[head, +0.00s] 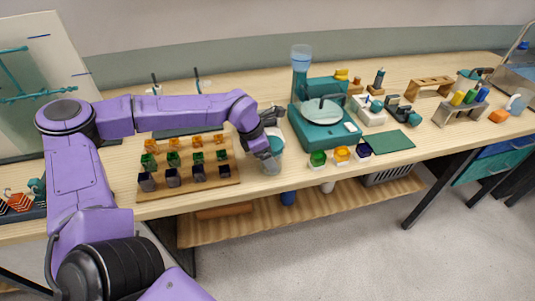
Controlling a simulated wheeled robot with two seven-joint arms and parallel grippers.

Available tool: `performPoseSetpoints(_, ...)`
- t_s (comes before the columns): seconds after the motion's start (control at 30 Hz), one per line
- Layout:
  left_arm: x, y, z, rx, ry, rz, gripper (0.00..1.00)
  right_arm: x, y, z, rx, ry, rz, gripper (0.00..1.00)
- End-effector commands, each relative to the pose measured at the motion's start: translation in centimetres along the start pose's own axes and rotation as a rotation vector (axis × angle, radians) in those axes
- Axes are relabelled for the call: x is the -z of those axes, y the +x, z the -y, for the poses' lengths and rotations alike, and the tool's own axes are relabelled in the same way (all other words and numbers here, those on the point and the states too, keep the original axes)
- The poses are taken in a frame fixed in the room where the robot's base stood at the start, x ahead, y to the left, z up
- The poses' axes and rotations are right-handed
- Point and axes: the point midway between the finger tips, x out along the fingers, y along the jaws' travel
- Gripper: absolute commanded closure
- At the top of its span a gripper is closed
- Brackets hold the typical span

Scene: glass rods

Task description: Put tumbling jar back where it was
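A clear jar with a teal tint (273,158), which looks like the tumbling jar, is near the front edge of the bench, right of the wooden block of small cubes. My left gripper (268,140) is at this jar, with its dark fingers in front of and behind it. The fingers partly cover the jar. I cannot tell whether they press on it, or whether the jar rests on the bench or is just above it. My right gripper is not in view.
A teal machine (319,137) with a round pale plate stands right of the jar. Small green, yellow and dark pots (342,154) line its front. A wooden tray (213,186) of coloured cubes lies left. A green mat (391,141) is bare. Wooden racks (432,82) stand farther right.

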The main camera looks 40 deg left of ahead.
Motion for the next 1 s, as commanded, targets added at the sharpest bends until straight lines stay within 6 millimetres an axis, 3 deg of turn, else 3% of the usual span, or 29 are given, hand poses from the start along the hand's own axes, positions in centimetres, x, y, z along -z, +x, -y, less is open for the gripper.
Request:
performPoseSetpoints(0.33, -0.1, -0.7, -0.1, -0.001, -0.001, 0.002, 0.0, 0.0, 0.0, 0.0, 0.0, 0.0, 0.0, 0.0)
performPoseSetpoints(0.7, -0.1, -9.3, 0.0, -0.003, 0.0, 0.007, 0.0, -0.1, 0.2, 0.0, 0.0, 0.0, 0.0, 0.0)
performPoseSetpoints(0.83, -0.1, -11.2, 0.0, -0.001, 0.0, 0.003, 0.0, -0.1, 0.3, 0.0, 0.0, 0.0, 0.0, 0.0)
performPoseSetpoints(1.0, 0.0, -12.1, 0.0, 0.0, 0.0, 0.001, 0.0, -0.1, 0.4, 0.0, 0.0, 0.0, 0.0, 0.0)
